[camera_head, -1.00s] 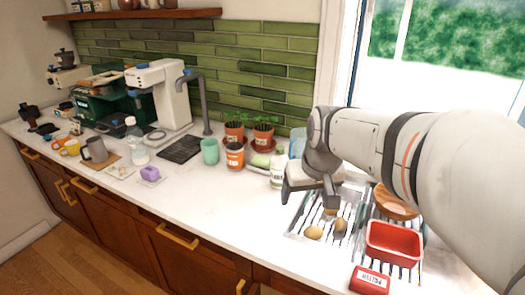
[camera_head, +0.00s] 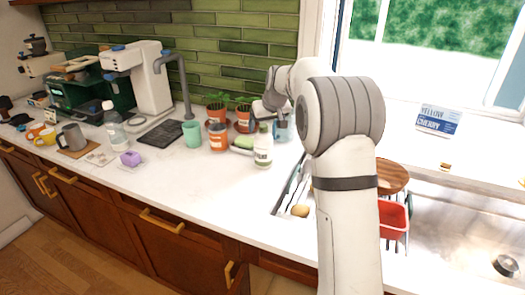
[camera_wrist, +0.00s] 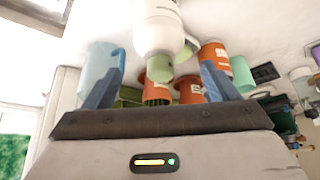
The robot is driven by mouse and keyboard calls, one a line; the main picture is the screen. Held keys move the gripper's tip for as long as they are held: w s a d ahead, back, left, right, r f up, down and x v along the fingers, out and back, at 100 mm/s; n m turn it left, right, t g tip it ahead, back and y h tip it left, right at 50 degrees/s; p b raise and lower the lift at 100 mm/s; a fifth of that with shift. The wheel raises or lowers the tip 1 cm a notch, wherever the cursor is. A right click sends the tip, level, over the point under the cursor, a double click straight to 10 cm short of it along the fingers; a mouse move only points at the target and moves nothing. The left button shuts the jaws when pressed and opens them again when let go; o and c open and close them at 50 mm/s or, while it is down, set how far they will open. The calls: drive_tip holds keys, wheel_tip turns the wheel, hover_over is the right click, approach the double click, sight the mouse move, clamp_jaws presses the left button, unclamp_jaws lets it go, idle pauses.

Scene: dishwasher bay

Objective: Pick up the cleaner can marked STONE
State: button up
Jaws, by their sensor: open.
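No label reading STONE is legible, so I cannot tell which container is the cleaner can. An orange can (camera_head: 218,137) with a pale label stands on the counter by the teal cup; it also shows in the wrist view (camera_wrist: 214,54). A white bottle (camera_head: 263,149) stands upright to its right, and appears large at the top of the wrist view (camera_wrist: 158,28). My gripper (camera_wrist: 163,83) is open with nothing between its blue fingers. In the head view my gripper is behind the white bottle, above the counter, and its fingertips are hard to make out.
Two potted plants (camera_head: 216,112) stand by the green tiled wall. A teal cup (camera_head: 191,133) is left of the orange can. A blue jug (camera_wrist: 98,72) is near my left finger. A red bin (camera_head: 394,219) is partly behind my arm.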

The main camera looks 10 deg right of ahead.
sight(262, 133)
drive_tip(key=p+x, duration=0.1)
drive_tip(key=x, duration=0.5)
drive_tip(key=shift+w+f, duration=0.1)
drive_tip(key=shift+c, duration=0.3)
drive_tip(key=c, duration=1.5)
